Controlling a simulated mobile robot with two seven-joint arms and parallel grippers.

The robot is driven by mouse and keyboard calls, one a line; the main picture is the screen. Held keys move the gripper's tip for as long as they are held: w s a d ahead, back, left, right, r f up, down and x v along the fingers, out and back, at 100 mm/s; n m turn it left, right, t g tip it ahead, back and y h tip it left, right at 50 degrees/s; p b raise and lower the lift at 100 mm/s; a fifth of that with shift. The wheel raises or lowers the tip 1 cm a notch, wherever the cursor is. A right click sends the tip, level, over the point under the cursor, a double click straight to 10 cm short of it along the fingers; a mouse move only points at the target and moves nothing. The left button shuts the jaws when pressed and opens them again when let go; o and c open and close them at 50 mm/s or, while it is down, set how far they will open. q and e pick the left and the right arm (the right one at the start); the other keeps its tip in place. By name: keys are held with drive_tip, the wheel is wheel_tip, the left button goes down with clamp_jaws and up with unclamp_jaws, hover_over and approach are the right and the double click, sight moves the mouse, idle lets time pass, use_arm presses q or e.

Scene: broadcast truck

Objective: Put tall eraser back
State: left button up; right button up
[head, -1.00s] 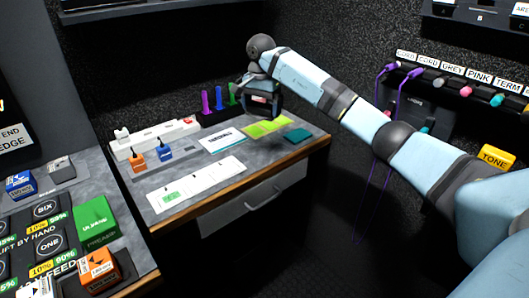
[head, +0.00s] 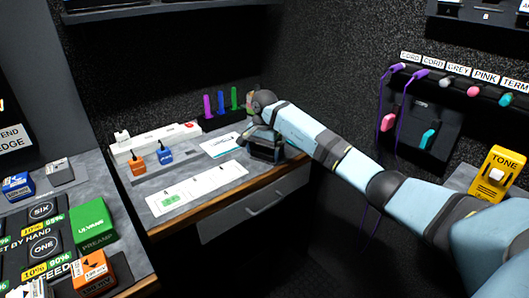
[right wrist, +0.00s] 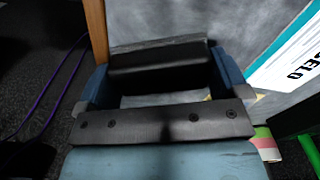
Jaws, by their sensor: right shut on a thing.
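My right gripper (head: 265,150) is low over the front right part of the grey desk (head: 222,166). In the right wrist view its two blue fingers (right wrist: 160,82) are shut on a dark block with a grey strip along its far side (right wrist: 160,66), which looks like the tall eraser. The block lies across between the fingers, close above the desk; I cannot tell whether it touches. In the head view the gripper and arm mostly hide it. My left gripper is not in view.
A white card (head: 222,146) and a long white strip (head: 197,188) lie left of the gripper. Purple, blue and green upright markers (head: 221,103) stand behind. Orange (head: 138,162) and blue (head: 165,154) plugs sit left. The wooden front edge (head: 230,203) is close.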

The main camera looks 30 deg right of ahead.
sight(265, 150)
drive_tip(key=shift+r, duration=0.1)
drive_tip(key=shift+f, duration=0.2)
drive_tip(key=o, duration=0.5)
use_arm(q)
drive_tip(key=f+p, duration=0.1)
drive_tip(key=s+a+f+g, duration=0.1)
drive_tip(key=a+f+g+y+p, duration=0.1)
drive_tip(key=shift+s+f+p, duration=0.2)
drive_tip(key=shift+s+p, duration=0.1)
use_arm(e)
drive_tip(key=shift+o, duration=0.2)
wheel_tip(265, 150, up, 12)
drive_tip(key=shift+r, duration=0.2)
